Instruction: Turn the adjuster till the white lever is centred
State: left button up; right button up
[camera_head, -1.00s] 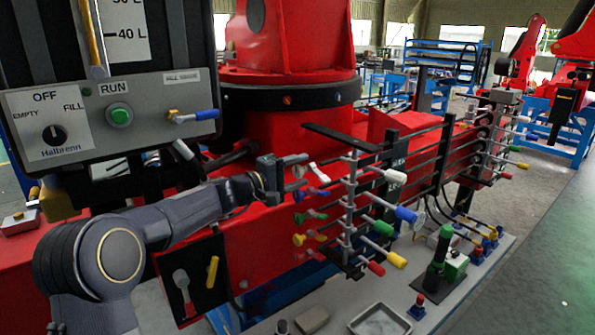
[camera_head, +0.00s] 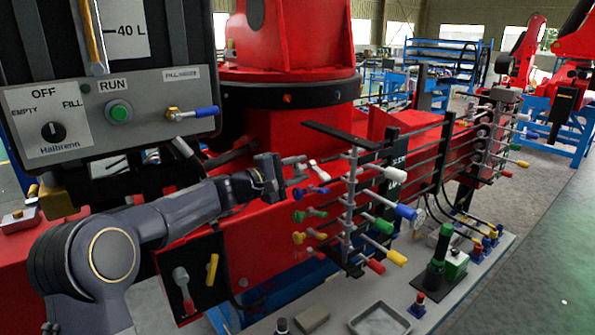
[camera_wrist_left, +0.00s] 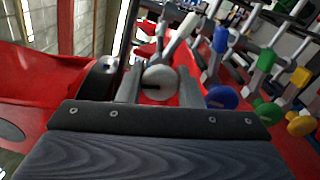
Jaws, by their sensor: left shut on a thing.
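My left gripper (camera_head: 296,170) reaches in from the left to the near end of the valve bank and is shut on the white adjuster. In the left wrist view the adjuster (camera_wrist_left: 160,82) is a pale round knob with a dark mark, between the two fingers. Coloured adjusters sit below it, including a blue one (camera_head: 318,190) and a green one (camera_head: 310,213). On the bank's right side, a pale lever with a bluish end (camera_head: 405,211) points outward, above green, yellow and red levers. Whether it is centred I cannot tell. My right gripper is not seen.
A control box with a green button (camera_head: 118,113) hangs at the upper left. The red crane body (camera_head: 270,240) lies behind my arm. A metal tray (camera_head: 380,320) and a green-black bottle (camera_head: 438,260) stand on the grey bench below. A second lever bank (camera_head: 490,140) stands farther right.

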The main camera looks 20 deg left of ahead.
pick_arm(q)
jog(key=n, duration=0.3)
jog(key=shift+n, duration=0.4)
jog(key=n+p, duration=0.1)
jog(key=n, duration=0.2)
jog(key=shift+n, duration=0.3)
jog(key=n+p, duration=0.2)
jog(key=n, duration=0.3)
jog(key=shift+p, duration=0.4)
jog(key=shift+n+p, duration=0.6)
jog(key=shift+n, duration=0.6)
jog(key=o, duration=0.9)
